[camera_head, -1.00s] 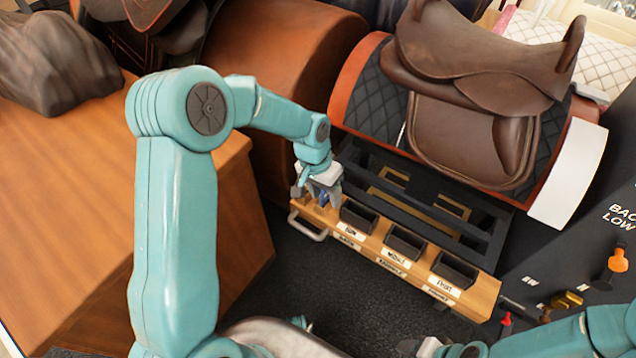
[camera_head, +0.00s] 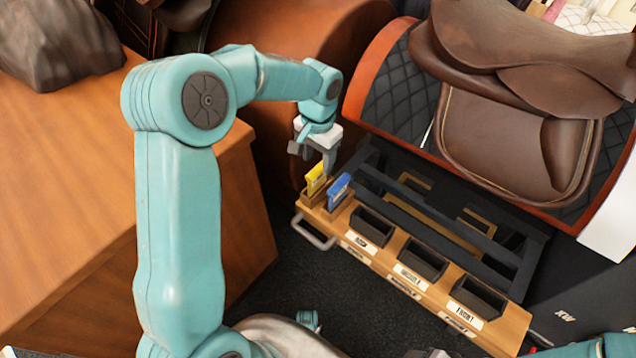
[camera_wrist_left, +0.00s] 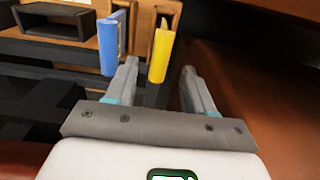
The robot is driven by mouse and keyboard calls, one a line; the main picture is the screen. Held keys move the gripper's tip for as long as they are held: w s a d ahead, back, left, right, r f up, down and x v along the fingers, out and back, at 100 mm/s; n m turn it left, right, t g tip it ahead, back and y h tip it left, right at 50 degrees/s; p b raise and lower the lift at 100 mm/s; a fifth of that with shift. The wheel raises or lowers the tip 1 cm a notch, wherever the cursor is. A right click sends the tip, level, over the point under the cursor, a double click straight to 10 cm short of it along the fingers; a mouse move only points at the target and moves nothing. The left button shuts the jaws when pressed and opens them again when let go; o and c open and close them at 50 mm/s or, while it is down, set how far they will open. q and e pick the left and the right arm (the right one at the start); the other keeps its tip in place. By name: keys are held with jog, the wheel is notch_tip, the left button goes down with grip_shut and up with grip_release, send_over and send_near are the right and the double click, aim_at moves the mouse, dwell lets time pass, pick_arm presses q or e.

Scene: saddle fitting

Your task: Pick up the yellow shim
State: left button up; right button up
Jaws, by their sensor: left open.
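The yellow shim (camera_head: 316,179) stands upright in the left end of the wooden rack (camera_head: 352,222). It also shows in the left wrist view (camera_wrist_left: 161,52). A blue shim (camera_head: 339,191) stands just to its right in the head view, and left of it in the left wrist view (camera_wrist_left: 107,48). My left gripper (camera_head: 328,164) is open and empty, close above and behind the shims. In the left wrist view, the yellow shim appears between the two finger tips, ahead of them. I see no contact. My right gripper does not show clearly; only part of that arm is at the lower right edge.
The rack has several dark labelled bins (camera_head: 422,258) and a metal handle (camera_head: 314,232) at its left end. A black slatted frame (camera_head: 440,215) lies behind it. A brown saddle (camera_head: 510,120) stands beyond. A wooden bench (camera_head: 60,200) fills the left.

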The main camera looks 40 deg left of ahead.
aim_at(317, 168)
pick_arm(q)
jog(key=f+b, duration=0.1)
jog(key=f, duration=0.2)
jog(key=f+b, duration=0.1)
jog(key=f, duration=0.2)
jog(key=shift+s+f, duration=0.2)
jog(key=shift+f, duration=0.1)
jog(key=shift+r, duration=0.1)
grip_shut()
